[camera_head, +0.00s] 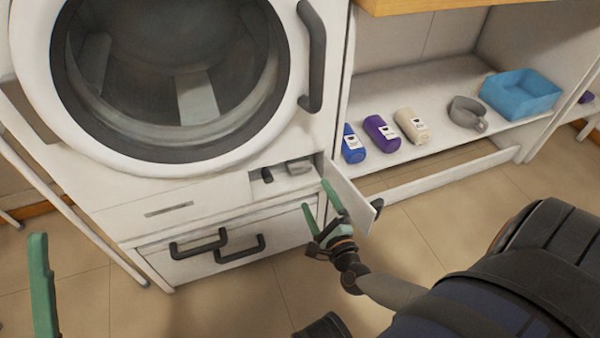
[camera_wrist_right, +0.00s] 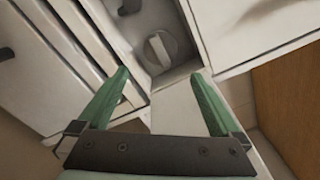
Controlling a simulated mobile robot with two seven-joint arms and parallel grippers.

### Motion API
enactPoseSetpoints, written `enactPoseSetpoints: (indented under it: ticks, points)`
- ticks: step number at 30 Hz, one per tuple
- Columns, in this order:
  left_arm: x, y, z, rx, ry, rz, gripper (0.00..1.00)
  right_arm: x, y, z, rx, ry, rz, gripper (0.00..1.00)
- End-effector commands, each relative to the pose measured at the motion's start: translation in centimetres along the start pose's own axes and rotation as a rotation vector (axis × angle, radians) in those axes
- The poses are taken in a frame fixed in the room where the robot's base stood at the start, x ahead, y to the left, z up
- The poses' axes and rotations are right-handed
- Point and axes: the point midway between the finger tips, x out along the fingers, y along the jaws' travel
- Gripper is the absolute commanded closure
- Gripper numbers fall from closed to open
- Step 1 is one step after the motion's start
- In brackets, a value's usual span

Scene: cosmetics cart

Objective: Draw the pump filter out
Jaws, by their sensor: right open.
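The pump filter (camera_head: 299,166) is a grey round cap with a raised grip bar, seated in the open compartment at the washer's lower right. It also shows in the right wrist view (camera_wrist_right: 160,50), just beyond the fingertips. My right gripper (camera_head: 318,196) has green fingers spread apart and empty, in front of the compartment by its open door (camera_head: 348,195). In the right wrist view the gripper (camera_wrist_right: 160,73) points at the filter without visible contact. My left gripper (camera_head: 42,285) shows only as a green finger at the left edge.
A small black part (camera_head: 267,175) sits left of the filter. Below is a drawer front (camera_head: 190,262) with black handles. To the right, a shelf (camera_head: 375,90) holds a blue bottle (camera_head: 352,145), purple bottle (camera_head: 381,134), cream bottle (camera_head: 411,126), grey cup (camera_head: 466,112) and blue basket (camera_head: 521,93).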

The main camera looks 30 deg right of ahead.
Motion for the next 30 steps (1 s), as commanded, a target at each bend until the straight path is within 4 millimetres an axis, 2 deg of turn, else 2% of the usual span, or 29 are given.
enactPoseSetpoints:
  ticks: [5, 12, 18, 24, 30]
  points:
    - [-0.5, 0.3, 0.6, 0.004, -0.003, 0.003, 0.5, 2.6, -0.1, 0.0, 0.001, -0.002, -0.005, 0.0]
    - [-1.5, 1.0, 1.8, 0.013, -0.015, 0.008, 0.5, 7.6, 0.1, 0.0, 0.0, -0.003, -0.004, 0.0]
    - [-2.2, 1.5, 2.6, 0.021, -0.021, 0.013, 0.5, 10.7, 0.1, 0.0, -0.001, -0.001, -0.001, 0.0]
    - [-2.4, 1.6, 2.8, 0.024, -0.023, 0.015, 0.5, 12.0, 0.0, 0.1, -0.001, -0.001, 0.001, 0.0]
    - [-2.4, 1.6, 2.8, 0.024, -0.024, 0.015, 0.5, 12.1, 0.0, 0.1, -0.002, -0.001, 0.002, 0.0]
